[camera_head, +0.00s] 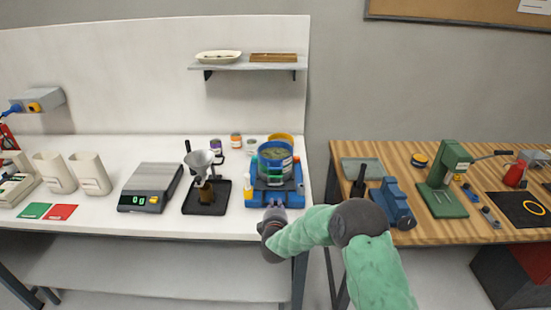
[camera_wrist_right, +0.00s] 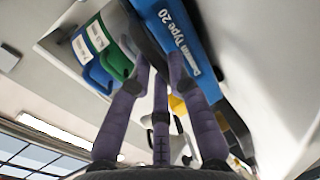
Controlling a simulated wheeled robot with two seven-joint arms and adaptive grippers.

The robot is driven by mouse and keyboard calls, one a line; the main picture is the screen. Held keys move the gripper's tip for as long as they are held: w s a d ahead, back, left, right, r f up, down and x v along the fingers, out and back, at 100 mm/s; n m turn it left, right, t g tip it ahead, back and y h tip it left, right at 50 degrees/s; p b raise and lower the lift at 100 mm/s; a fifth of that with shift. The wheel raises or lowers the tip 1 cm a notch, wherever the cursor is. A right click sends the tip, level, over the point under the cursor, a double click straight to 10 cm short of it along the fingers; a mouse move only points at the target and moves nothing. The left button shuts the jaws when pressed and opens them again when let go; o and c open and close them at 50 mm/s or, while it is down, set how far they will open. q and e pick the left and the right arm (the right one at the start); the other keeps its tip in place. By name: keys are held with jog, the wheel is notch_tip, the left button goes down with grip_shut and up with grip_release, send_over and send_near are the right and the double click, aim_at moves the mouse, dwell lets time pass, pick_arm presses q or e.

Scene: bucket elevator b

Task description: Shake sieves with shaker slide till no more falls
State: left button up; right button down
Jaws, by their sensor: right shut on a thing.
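The blue shaker (camera_head: 290,200) stands near the right front edge of the white bench. Its stack of round sieves (camera_head: 275,165) sits upright on it, with grainy grey-green material in the top. In the right wrist view the sieves (camera_wrist_right: 107,58) show green and blue rims with white labels, beside the blue shaker body (camera_wrist_right: 180,35) marked "Type 20". My right gripper (camera_head: 275,207) is at the shaker's front. In the wrist view its fingers (camera_wrist_right: 160,68) are closed round a dark bar (camera_wrist_right: 148,38), apparently the shaker slide; the fingers partly hide it. My left gripper is out of view.
Left of the shaker are a funnel stand (camera_head: 205,195), a scale (camera_head: 152,187) reading about 0 and white beakers (camera_head: 92,173). Small jars (camera_head: 236,141) stand behind. A wooden bench (camera_head: 350,152) with a green press (camera_head: 443,190) is to the right, past a gap.

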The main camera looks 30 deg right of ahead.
jog(key=shift+a+f, duration=0.1)
dwell(0.3)
jog(key=shift+f+p+v, duration=0.2)
jog(key=shift+p+v, duration=0.25)
jog(key=shift+v, duration=0.6)
jog(key=shift+f+p+v, duration=0.25)
jog(key=shift+p+v, duration=0.05)
jog(key=shift+v, duration=0.85)
jog(key=shift+r+x, duration=0.25)
jog(key=shift+x, duration=0.85)
jog(key=shift+r+x, duration=0.2)
jog(key=shift+x, duration=0.9)
